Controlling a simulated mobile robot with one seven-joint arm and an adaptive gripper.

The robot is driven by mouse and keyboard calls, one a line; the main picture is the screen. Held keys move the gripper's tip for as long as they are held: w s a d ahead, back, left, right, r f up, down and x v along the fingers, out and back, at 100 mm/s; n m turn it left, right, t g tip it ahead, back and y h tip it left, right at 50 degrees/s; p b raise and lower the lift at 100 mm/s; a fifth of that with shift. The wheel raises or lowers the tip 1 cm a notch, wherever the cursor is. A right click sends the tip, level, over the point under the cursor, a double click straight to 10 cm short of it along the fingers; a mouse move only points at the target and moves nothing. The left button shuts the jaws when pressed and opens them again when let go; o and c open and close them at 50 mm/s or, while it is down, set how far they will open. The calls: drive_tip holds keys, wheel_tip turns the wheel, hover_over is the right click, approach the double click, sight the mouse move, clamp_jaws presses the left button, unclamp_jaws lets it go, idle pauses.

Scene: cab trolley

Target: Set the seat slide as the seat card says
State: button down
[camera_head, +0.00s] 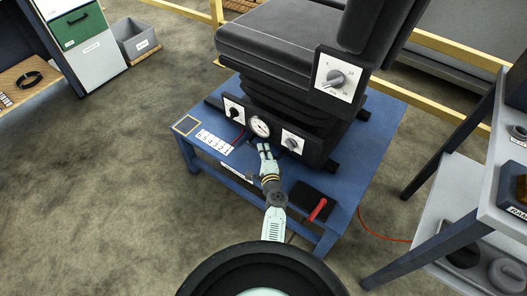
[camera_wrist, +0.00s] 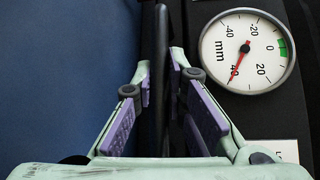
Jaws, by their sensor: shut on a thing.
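My gripper (camera_head: 265,149) reaches the front of the black seat (camera_head: 270,40) on the blue stand. In the wrist view its two purple-padded fingers (camera_wrist: 160,85) are closed on a thin black upright bar (camera_wrist: 162,30); I cannot tell whether it is the slide's lever. A round white gauge marked mm (camera_wrist: 247,48) sits right of the fingers, its red needle close to 40 and a green band around 0. The gauge (camera_head: 259,126) also shows in the head view.
Knob panels flank the gauge, left (camera_head: 234,109) and right (camera_head: 292,143); a larger dial (camera_head: 336,78) is on the seat's side. A red handle (camera_head: 318,209) lies on a black plate near my arm. A grey shelf unit (camera_head: 450,220) stands right. Floor at left is clear.

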sight(251, 143)
drive_tip(key=shift+a, duration=0.1)
drive_tip(key=w+a+b, duration=0.1)
drive_tip(key=w+a, duration=0.2)
drive_tip(key=a, duration=0.2)
drive_tip(key=shift+w+b, duration=0.35)
drive_tip(key=c, duration=1.6)
unclamp_jaws()
drive_tip(key=shift+s+d, duration=0.1)
drive_tip(key=shift+d, duration=0.05)
drive_tip(key=shift+r, duration=0.15)
